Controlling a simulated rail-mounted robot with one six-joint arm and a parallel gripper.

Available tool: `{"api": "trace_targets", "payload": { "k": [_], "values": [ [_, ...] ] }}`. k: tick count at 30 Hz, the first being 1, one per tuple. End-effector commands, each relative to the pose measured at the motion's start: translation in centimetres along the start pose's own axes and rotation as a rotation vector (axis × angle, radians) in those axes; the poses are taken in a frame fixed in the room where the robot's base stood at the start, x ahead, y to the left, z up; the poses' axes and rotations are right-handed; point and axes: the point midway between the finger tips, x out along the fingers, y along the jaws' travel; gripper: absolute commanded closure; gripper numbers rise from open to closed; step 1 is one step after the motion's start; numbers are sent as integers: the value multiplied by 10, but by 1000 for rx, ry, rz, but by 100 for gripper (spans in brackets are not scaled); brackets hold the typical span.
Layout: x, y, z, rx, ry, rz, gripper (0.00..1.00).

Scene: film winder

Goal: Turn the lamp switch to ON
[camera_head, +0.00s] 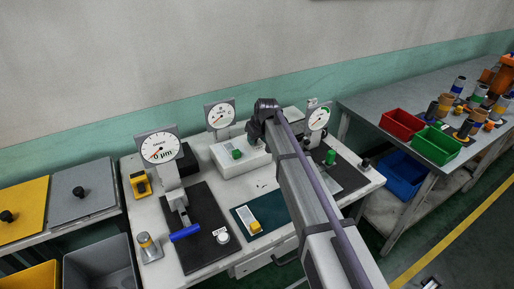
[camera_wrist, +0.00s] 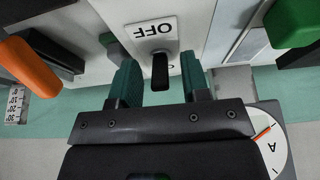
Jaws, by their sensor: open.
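The lamp switch is a black lever (camera_wrist: 160,72) in the wrist view, on a light panel with an upside-down OFF label (camera_wrist: 152,29). Part of another marking shows beside the lever, mostly hidden. My gripper (camera_wrist: 159,84) is open, with one teal finger on each side of the lever. Gaps show between the lever and both fingers. In the head view my gripper (camera_head: 257,131) is over the back of the white bench, by a white box (camera_head: 228,162) with a green knob (camera_head: 237,154). My arm hides part of that area, and I cannot make out the lever there.
Dial gauges (camera_head: 160,148) stand left of my arm, and another (camera_head: 319,118) stands close on its right. A blue-handled lever (camera_head: 185,233) sits at the front left. In the wrist view, an orange part (camera_wrist: 30,65) and a green part (camera_wrist: 294,22) flank the panel.

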Motion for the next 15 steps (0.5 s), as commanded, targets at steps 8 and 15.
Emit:
{"api": "trace_targets", "payload": {
  "k": [8, 15],
  "values": [
    [0, 0, 0, 0, 0, 0, 61],
    [0, 0, 0, 0, 0, 0, 84]
  ]
}}
